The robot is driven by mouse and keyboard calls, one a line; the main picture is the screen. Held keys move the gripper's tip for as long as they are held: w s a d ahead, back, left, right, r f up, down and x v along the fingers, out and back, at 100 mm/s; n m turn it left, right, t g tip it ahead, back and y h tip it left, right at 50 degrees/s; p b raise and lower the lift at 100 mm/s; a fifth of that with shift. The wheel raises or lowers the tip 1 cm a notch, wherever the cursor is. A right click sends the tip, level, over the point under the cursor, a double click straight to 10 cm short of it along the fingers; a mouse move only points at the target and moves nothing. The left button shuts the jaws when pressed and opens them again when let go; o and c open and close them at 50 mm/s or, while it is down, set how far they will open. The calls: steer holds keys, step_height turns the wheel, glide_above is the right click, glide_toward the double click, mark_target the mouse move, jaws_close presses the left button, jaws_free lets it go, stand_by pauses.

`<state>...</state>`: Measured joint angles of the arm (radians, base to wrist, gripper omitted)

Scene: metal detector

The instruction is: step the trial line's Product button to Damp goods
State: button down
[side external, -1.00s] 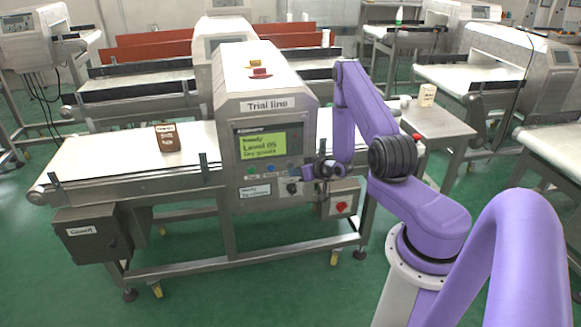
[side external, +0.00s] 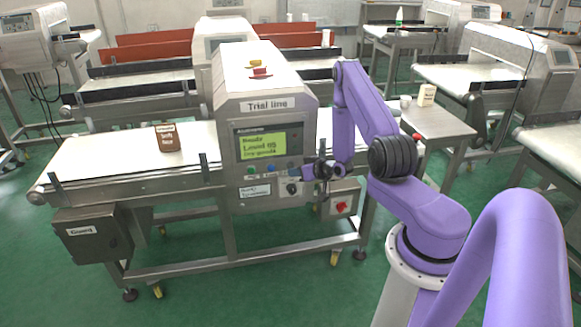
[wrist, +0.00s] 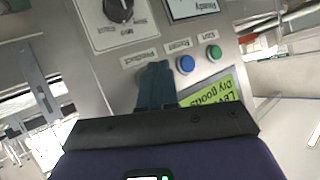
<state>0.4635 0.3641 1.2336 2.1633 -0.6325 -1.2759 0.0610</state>
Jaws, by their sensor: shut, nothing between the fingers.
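The trial line (side external: 267,105) is a grey metal detector with its name on the hood. Its green-lit display (side external: 268,143) reads Ready, Level 05 and what looks like Dry goods; "Dry goods" also shows on the display in the wrist view (wrist: 213,93). My gripper (side external: 306,172) is at the right end of the button row below the display. In the wrist view my gripper (wrist: 156,68) is shut and empty, its fingertips over the spot beside the Product label (wrist: 139,56). The Product button is hidden behind the fingers, so I cannot tell whether they touch it.
A blue button (wrist: 186,64) and a green button (wrist: 214,52) sit beside the fingers. A rotary knob (wrist: 119,9) is on the panel's other side. A red switch (side external: 341,206) is below right. A brown packet (side external: 167,138) stands on the belt at left.

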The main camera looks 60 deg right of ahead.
steer(key=shift+w+d, duration=0.1)
steer(key=shift+w+d, duration=0.2)
steer(key=shift+w+d, duration=0.25)
steer(key=shift+d, duration=0.05)
stand_by(1.0)
stand_by(0.3)
steer(key=shift+s+a, duration=0.55)
steer(key=shift+a, duration=0.05)
steer(key=shift+s+a, duration=1.75)
steer(key=shift+s, duration=0.05)
